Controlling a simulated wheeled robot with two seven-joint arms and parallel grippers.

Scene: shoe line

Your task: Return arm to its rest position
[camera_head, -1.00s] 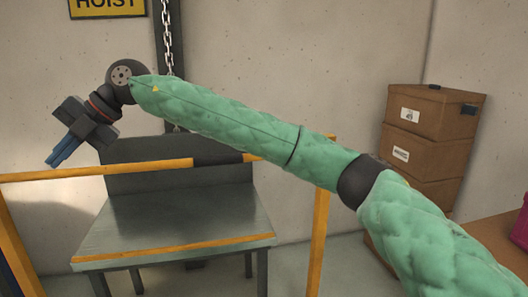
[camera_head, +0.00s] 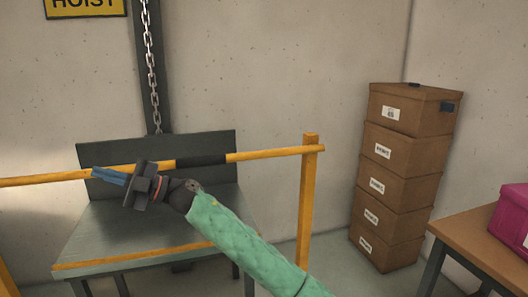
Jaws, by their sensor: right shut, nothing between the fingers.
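My right gripper (camera_head: 110,177) is at the left of the view, at the end of my green-sleeved right arm, which comes in from the bottom. Its blue fingers are shut with nothing between them and point left. In the picture it overlaps the yellow rail (camera_head: 272,154) and the grey metal bench (camera_head: 160,225) behind. It is not seen to touch either. My left gripper is not in view.
A stack of several brown boxes (camera_head: 399,158) stands against the wall at the right. A wooden table (camera_head: 480,242) with a magenta box (camera_head: 512,215) is at the right edge. A chain (camera_head: 150,58) hangs at the back beside a hoist sign (camera_head: 86,6). Floor shows between rail and boxes.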

